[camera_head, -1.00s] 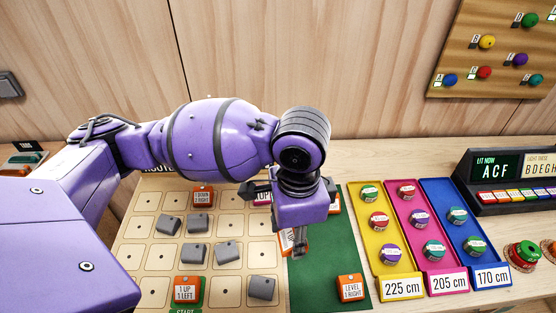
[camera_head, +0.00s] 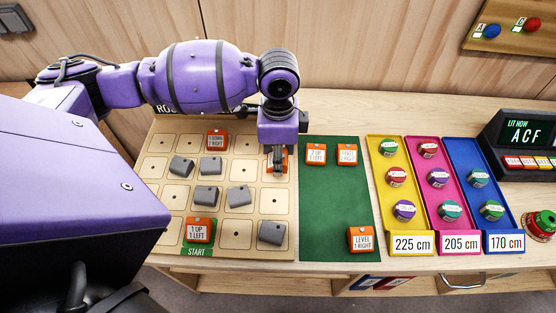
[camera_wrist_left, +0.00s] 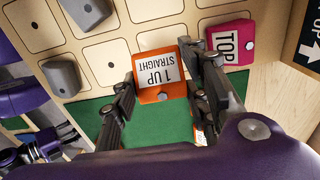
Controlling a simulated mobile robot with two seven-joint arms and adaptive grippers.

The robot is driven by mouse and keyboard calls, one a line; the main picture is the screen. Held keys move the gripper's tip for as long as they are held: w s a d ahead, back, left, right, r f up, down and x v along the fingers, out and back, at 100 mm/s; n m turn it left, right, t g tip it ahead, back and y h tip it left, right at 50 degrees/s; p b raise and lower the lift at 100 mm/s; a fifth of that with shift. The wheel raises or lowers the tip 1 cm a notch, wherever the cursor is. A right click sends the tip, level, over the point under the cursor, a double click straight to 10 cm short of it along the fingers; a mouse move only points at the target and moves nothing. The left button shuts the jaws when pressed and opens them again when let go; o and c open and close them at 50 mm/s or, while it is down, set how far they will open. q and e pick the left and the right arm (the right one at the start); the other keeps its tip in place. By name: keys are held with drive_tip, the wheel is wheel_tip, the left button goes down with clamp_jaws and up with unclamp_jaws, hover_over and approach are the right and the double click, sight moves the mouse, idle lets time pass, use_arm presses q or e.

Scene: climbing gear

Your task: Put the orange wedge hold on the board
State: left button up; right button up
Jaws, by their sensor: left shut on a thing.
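My left gripper (camera_head: 277,163) points down over the far part of the board's right column. It is shut on the orange wedge hold (camera_wrist_left: 162,75) reading "1 UP STRAIGHT", which sits between the fingers in the left wrist view. In the head view the gripper partly hides this wedge (camera_head: 284,160). I cannot tell whether it touches the board (camera_head: 235,234). A pink TOP hold (camera_wrist_left: 232,42) sits beside it; my arm hides it in the head view. Dark gripper parts (camera_wrist_left: 62,134), likely my right gripper, show at the lower left of the wrist view; their opening is unclear.
Orange wedges (camera_head: 217,140) (camera_head: 199,230) and several grey wedges (camera_head: 270,232) sit on the board. The green mat (camera_head: 325,205) holds three orange wedges (camera_head: 360,239); its middle is clear. Yellow, pink and blue trays (camera_head: 484,240) with round holds stand to the right.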

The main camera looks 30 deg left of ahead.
use_arm(q)
drive_tip(key=shift+w+a+f, duration=0.2)
drive_tip(key=shift+a+f, duration=0.1)
drive_tip(key=shift+f, duration=0.15)
drive_tip(key=shift+w+a+f, duration=0.15)
drive_tip(key=shift+f, duration=1.5)
drive_tip(key=shift+f, duration=0.1)
drive_tip(key=o, duration=1.2)
drive_tip(key=shift+c, duration=0.2)
wheel_tip(320, 180, up, 12)
drive_tip(key=shift+r+p, duration=0.15)
drive_tip(key=shift+p, duration=0.15)
